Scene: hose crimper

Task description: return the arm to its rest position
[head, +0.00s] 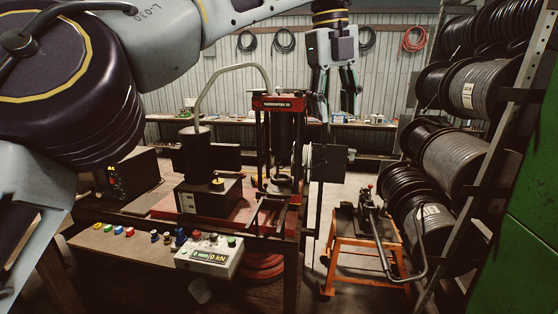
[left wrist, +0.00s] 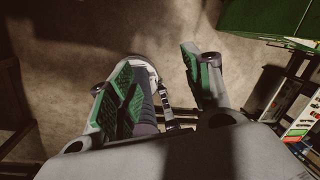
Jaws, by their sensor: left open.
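My left arm comes in from the left across the top of the head view. My left gripper (head: 335,88) hangs pointing down at the upper middle, in front of the back wall and to the right of the red press (head: 278,103). In the left wrist view its green-padded fingers (left wrist: 163,90) are apart, with nothing held between them and the concrete floor beyond. My right gripper is in neither view.
The press stands on a bench with a control box (head: 209,256) at its front. An orange stand (head: 362,258) with a lever tool is at the lower right. A rack of hose reels (head: 455,150) fills the right side. A long bench (head: 240,122) runs along the back wall.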

